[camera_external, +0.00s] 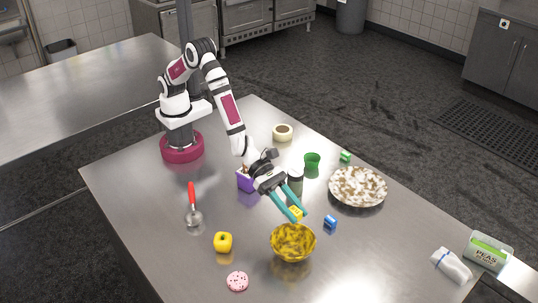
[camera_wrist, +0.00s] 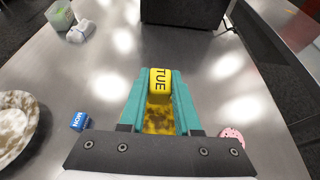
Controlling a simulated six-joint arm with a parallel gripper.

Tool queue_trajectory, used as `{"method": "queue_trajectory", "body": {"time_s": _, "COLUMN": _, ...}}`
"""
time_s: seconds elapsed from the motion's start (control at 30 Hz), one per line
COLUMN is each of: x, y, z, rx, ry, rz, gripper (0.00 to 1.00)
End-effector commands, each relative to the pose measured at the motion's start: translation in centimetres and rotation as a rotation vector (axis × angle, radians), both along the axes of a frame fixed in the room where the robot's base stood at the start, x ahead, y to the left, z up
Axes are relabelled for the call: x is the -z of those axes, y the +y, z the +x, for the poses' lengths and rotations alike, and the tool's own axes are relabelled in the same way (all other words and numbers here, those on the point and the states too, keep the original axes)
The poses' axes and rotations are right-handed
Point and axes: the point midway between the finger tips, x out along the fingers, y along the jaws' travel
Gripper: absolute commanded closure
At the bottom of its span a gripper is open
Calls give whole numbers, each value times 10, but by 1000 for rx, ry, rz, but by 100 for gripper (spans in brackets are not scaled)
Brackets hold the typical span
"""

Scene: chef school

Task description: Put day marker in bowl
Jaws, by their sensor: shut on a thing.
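My gripper (camera_external: 298,215) is shut on a yellow day marker (camera_external: 296,211), a small block with "TUE" on it in the wrist view (camera_wrist: 160,80). The marker is held between the teal fingertips, above the table and near the far rim of the bowl. The mottled yellow bowl (camera_external: 293,244) stands on the table. Part of it shows between the fingers in the wrist view (camera_wrist: 160,120); the rest is hidden there. A blue day marker (camera_external: 330,222) lies right of the bowl and reads "MON" in the wrist view (camera_wrist: 79,121). A small green block (camera_external: 345,156) lies farther back.
A mottled plate (camera_external: 358,187), green cup (camera_external: 312,160), dark-lidded jar (camera_external: 295,180) and purple box (camera_external: 245,180) stand around the arm. A yellow apple-like item (camera_external: 222,242) and pink donut (camera_external: 237,281) lie left of the bowl. A peas container (camera_external: 488,250) and cloth (camera_external: 451,265) are far right.

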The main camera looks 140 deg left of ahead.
Motion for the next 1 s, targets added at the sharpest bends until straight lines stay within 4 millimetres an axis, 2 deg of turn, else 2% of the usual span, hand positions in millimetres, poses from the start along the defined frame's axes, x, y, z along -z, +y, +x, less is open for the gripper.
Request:
{"method": "queue_trajectory", "body": {"time_s": 0.17, "x": 19, "y": 1, "z": 1, "rx": 1, "ry": 1, "rz": 0, "gripper": 100}}
{"method": "queue_trajectory", "body": {"time_s": 0.63, "x": 94, "y": 1, "z": 1, "rx": 1, "ry": 2, "rz": 1, "gripper": 100}}
{"method": "queue_trajectory", "body": {"time_s": 0.8, "x": 108, "y": 1, "z": 1, "rx": 1, "ry": 0, "rz": 1, "gripper": 100}}
{"method": "queue_trajectory", "body": {"time_s": 1.0, "x": 112, "y": 1, "z": 1, "rx": 1, "ry": 0, "rz": 1, "gripper": 100}}
